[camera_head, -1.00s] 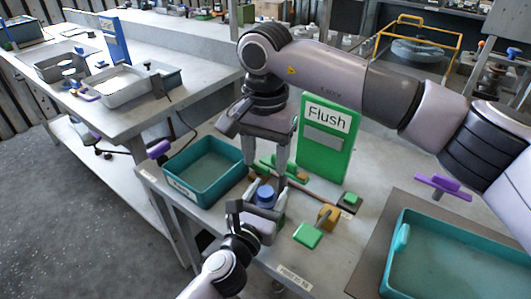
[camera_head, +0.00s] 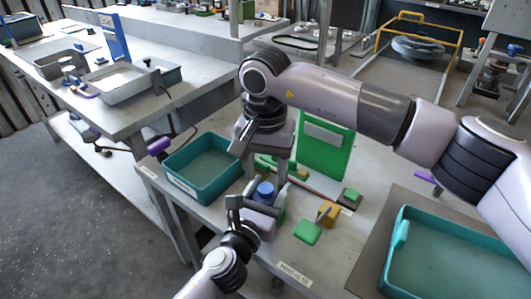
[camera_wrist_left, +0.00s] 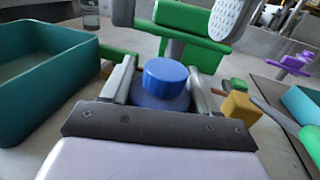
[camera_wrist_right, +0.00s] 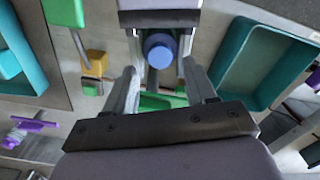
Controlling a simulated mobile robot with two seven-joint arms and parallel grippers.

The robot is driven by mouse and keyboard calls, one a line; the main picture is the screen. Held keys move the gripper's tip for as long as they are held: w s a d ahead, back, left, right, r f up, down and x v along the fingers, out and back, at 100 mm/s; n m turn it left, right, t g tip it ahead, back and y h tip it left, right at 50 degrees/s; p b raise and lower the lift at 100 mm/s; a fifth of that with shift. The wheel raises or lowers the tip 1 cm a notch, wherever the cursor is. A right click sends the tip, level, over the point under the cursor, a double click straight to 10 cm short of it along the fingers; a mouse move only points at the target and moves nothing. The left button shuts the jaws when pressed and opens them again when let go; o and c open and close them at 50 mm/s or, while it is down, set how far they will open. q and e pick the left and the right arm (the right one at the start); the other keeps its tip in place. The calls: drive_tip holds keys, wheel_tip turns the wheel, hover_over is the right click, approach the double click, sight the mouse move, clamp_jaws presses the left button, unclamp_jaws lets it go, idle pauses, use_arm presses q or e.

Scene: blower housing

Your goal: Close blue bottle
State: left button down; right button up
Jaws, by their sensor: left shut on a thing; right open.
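The blue bottle (camera_head: 265,193) stands upright at the work table's front edge. In the left wrist view its round blue cap (camera_wrist_left: 165,76) sits on top of a blue shoulder (camera_wrist_left: 158,99); I cannot tell how tightly it is seated. My left gripper (camera_head: 262,197) is shut on the bottle's body below the cap, with one finger on each side. My right gripper (camera_head: 268,178) points down above the bottle. In the right wrist view its fingers (camera_wrist_right: 164,88) are apart, and the blue cap shows beyond them, towards the left gripper.
A teal bin (camera_head: 203,168) stands left of the bottle and a larger teal tray (camera_head: 462,262) to the right. A green block (camera_head: 307,232) and a yellow block (camera_head: 328,213) lie close right of the bottle. A green board (camera_head: 325,150) stands behind.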

sight(266, 187)
drive_tip(key=shift+f, duration=1.9)
clamp_jaws()
drive_tip(key=m, duration=0.4)
drive_tip(key=shift+m, duration=0.3)
drive_tip(key=m, duration=2.1)
